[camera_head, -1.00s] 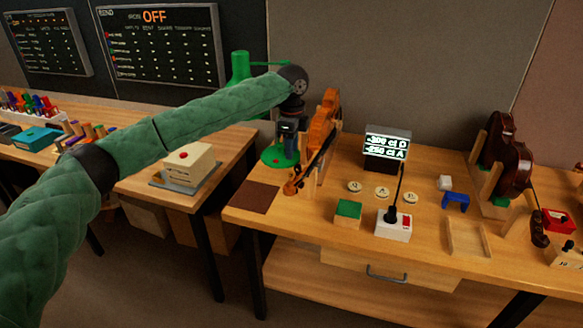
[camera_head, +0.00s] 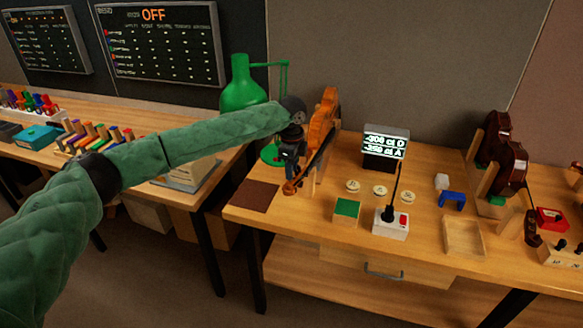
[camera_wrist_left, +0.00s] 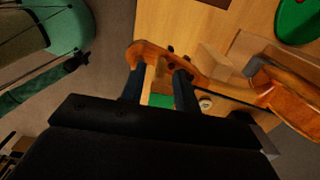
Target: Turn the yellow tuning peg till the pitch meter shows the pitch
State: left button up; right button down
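The orange-brown violin (camera_head: 322,118) stands tilted in a wooden holder on the bench, its scroll end (camera_head: 290,187) low and toward the front. My left gripper (camera_head: 292,158) is at the neck, just above the scroll. In the left wrist view, the two dark fingers (camera_wrist_left: 159,90) stand apart over the pegbox (camera_wrist_left: 150,50), with a pale tan piece between them; I cannot tell whether they touch it. The dark pegs (camera_wrist_left: 178,55) show beside the right finger. I cannot make out the yellow peg for sure. The pitch meter (camera_head: 386,143) shows blurred D and A lines with minus values. My right gripper is out of view.
A green lamp (camera_head: 242,92) stands behind the violin. A brown mat (camera_head: 255,196), a green-topped block (camera_head: 347,208), several round buttons (camera_head: 380,191) and a white box with a black rod (camera_head: 391,225) lie in front. A second, dark violin (camera_head: 503,155) stands at right.

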pick_arm(q)
grip_shut()
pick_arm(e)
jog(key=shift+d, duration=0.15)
pick_arm(q)
jog(key=shift+n+p, duration=0.3)
jog(key=shift+n, duration=0.1)
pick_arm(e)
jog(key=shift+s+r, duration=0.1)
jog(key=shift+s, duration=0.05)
pick_arm(q)
jog(key=shift+r+n, duration=0.1)
jog(key=shift+n, duration=0.2)
jog(key=shift+n+p, duration=0.3)
jog(key=shift+p, duration=0.15)
jog(key=n+p, duration=0.2)
jog(key=n, duration=0.1)
jog(key=shift+w+n, duration=0.1)
jog(key=shift+n, duration=0.2)
jog(key=shift+n+p, duration=0.55)
jog(key=shift+n, duration=0.45)
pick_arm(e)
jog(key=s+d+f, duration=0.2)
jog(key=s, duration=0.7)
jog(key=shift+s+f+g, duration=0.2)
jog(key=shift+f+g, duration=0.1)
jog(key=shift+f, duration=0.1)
pick_arm(q)
jog(key=shift+w, duration=0.1)
grip_release()
